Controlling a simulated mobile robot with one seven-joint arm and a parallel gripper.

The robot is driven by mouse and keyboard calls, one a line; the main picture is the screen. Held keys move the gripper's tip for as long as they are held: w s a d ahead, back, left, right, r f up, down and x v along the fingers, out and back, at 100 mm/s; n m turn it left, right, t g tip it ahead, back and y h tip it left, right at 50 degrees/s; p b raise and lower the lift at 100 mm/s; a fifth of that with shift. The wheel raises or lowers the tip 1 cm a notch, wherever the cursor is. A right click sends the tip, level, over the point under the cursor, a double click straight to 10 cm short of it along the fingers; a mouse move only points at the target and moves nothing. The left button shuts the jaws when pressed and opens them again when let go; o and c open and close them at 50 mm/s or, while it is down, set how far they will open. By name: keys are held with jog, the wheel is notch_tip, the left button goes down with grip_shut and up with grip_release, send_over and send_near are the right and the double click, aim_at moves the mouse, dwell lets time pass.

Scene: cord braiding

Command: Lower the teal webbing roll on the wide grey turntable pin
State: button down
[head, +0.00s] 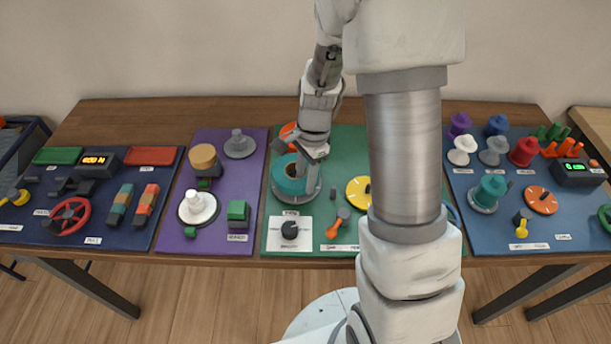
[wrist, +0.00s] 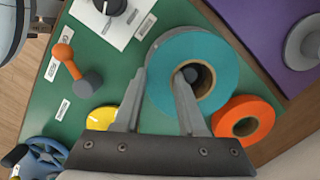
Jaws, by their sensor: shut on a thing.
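The teal webbing roll (head: 287,180) is over the wide grey turntable (head: 302,199) on the green board. In the wrist view the roll (wrist: 213,48) shows its brown core, with the dark grey pin (wrist: 191,75) visible inside the hole. My gripper (head: 308,158) is shut on the roll's wall. In the wrist view the gripper (wrist: 160,78) has one finger outside the roll and the other in its hole. The roll hides most of the turntable. I cannot tell whether its underside touches the turntable.
An orange roll (wrist: 243,117) lies close beside the teal one. A yellow dial (head: 358,191), an orange-handled lever (head: 338,222) and a black knob on a white plate (head: 290,231) are nearby. The purple board (head: 243,170) adjoins on the left.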

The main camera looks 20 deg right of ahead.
jog(key=shift+f, duration=0.2)
jog(key=shift+f, duration=0.15)
jog(key=shift+c, duration=2)
grip_release()
jog(key=shift+w, duration=0.15)
jog(key=shift+r, duration=0.2)
jog(key=shift+r, duration=0.2)
jog(key=shift+r+p, duration=3.2)
jog(key=shift+r, duration=0.45)
